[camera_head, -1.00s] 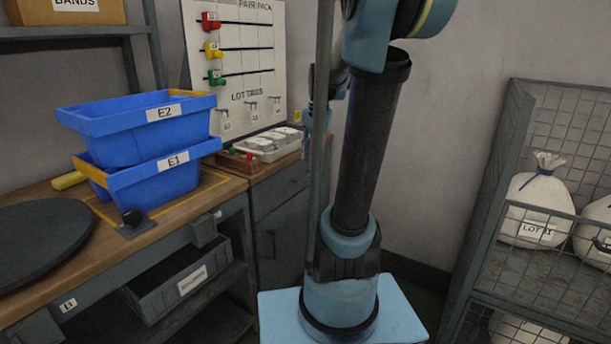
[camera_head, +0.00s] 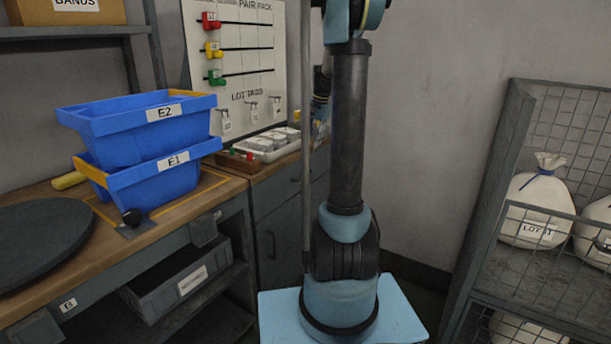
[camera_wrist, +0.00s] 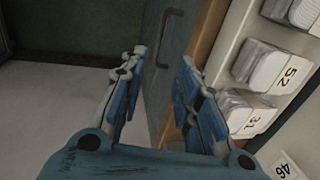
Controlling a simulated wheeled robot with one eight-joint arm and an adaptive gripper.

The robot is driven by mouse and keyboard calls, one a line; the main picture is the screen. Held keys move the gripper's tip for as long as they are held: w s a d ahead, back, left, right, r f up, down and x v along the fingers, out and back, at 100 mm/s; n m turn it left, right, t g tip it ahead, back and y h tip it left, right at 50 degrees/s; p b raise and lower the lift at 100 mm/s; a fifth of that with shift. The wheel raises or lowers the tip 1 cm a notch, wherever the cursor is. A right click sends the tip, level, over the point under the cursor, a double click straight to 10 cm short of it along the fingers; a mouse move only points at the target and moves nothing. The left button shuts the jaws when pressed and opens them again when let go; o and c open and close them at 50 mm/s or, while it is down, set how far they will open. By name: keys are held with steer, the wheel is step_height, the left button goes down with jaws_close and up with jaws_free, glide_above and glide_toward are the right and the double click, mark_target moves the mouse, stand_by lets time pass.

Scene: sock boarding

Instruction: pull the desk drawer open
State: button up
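The desk drawer's grey front (camera_head: 288,193) is under the wooden top at the right end of the desk, partly hidden by my arm. In the wrist view the grey front (camera_wrist: 150,100) runs beside the wooden edge. A dark bar handle (camera_wrist: 168,38) stands out from it, running roughly along that edge. My gripper (camera_wrist: 158,80) is open and empty. Its fingers point towards the front, with the handle beyond the fingertips and apart from them. The drawer looks shut. In the head view my gripper is mostly hidden behind my arm.
Blue bins (camera_head: 150,150) are stacked further left. A cupboard door with a handle (camera_head: 271,244) is below the drawer. A wire cage with sacks (camera_head: 537,210) stands right.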

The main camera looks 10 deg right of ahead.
mark_target(306, 177)
steer(key=f, duration=0.5)
steer(key=w+a+f, duration=0.1)
steer(key=f, duration=0.4)
steer(key=w+a+f, duration=0.1)
steer(key=f, duration=0.5)
steer(key=shift+w+a+f, duration=0.1)
steer(key=shift+a, duration=0.05)
jaws_close()
